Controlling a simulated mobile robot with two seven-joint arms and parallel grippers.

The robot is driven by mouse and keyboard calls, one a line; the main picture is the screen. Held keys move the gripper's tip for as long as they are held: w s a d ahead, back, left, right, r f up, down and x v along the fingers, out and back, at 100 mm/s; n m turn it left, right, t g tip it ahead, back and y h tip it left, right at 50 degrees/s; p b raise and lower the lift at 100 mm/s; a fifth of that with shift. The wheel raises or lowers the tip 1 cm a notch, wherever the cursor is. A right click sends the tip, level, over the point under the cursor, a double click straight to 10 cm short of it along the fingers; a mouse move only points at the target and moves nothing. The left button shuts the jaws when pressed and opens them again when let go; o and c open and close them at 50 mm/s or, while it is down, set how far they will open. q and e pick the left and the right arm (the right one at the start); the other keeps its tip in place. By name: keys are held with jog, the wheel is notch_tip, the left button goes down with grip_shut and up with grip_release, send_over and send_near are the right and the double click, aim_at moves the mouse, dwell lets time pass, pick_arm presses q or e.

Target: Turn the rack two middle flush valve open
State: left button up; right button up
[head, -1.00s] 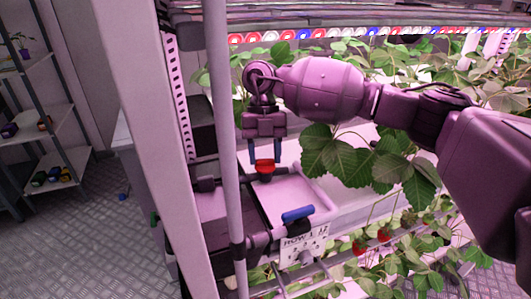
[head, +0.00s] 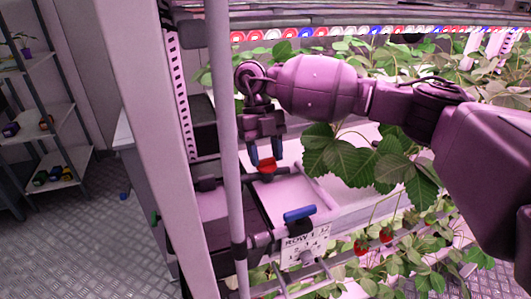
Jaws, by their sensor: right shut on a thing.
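A red valve handle (head: 266,166) sits on a dark fitting at the back edge of a pale tray-like surface, left of centre in the head view. My right gripper (head: 265,158) reaches down from above and is shut on this red handle, with one blue-tipped finger on each side. The fingers hide part of the handle. It looks slightly tilted. My left gripper is not in view.
A pale upright post (head: 160,150) and a thin grey pole (head: 224,130) stand left of the valve. Strawberry leaves (head: 335,160) hang close at the right, with red berries (head: 386,235) below. Shelves (head: 50,130) stand far left beside open floor.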

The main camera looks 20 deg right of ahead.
jog(key=o, duration=0.9)
jog(key=shift+w+a+r+b, duration=0.1)
jog(key=shift+w+r+b, duration=0.65)
jog(key=shift+w, duration=1.55)
jog(key=shift+w+a+r+b, duration=0.15)
jog(key=shift+w+r+b, duration=0.55)
jog(key=shift+w, duration=1.65)
jog(key=shift+w+a+r+b, duration=0.1)
jog(key=shift+w+r+b, duration=0.65)
jog(key=shift+w, duration=1.55)
jog(key=shift+r, duration=0.2)
